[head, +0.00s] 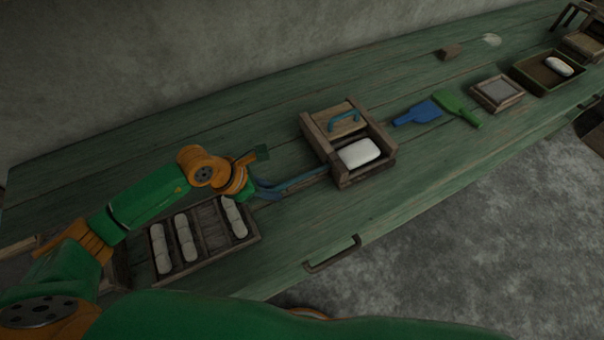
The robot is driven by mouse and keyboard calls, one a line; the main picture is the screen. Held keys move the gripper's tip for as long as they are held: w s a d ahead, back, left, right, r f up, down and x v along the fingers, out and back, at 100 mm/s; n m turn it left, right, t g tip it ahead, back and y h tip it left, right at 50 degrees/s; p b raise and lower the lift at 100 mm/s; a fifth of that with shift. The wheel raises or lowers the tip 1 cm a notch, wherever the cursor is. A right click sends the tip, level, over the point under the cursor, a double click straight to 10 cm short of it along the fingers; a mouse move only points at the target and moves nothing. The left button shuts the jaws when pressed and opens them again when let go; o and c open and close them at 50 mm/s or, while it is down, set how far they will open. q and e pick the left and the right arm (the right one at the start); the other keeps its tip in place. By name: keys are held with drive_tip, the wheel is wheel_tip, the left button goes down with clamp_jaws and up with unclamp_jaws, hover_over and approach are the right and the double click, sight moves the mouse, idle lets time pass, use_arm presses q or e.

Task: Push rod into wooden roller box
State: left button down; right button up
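The wooden roller box (313,136) stands on the green table near the middle of the head view. It has a teal handle (344,120) on top and a white roll (359,152) in its open front part. A blue-teal rod (302,180) reaches from the box's left side toward my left gripper (265,172). My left gripper is left of the box, with its fingers apart. The rod's near end is beside the lower finger; I cannot tell whether they touch. How far the rod sits inside the box is hidden. My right gripper is out of view.
A wooden tray (206,262) of pale rolls lies below my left gripper. Right of the box lie a blue scoop (420,113), a green scoop (455,105), a framed pad (497,93) and a green-rimmed tray (549,88). The table (225,130) is clear behind the gripper.

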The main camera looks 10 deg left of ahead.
sight(313, 171)
use_arm(q)
drive_tip(key=w+d+b, duration=0.2)
drive_tip(key=d, duration=0.1)
drive_tip(key=w+d+b, duration=0.1)
drive_tip(key=w+d, duration=0.1)
drive_tip(key=d, duration=0.1)
drive_tip(key=w+d+b, duration=0.2)
drive_tip(key=d, duration=0.1)
drive_tip(key=shift+f+b, duration=0.25)
drive_tip(key=shift+b, duration=0.1)
drive_tip(key=shift+w+d+r, duration=0.15)
drive_tip(key=shift+d, duration=0.05)
drive_tip(key=shift+r, duration=0.1)
drive_tip(key=c, duration=0.7)
unclamp_jaws()
drive_tip(key=p+v, duration=0.6)
drive_tip(key=v, duration=0.1)
drive_tip(key=shift+r, duration=0.1)
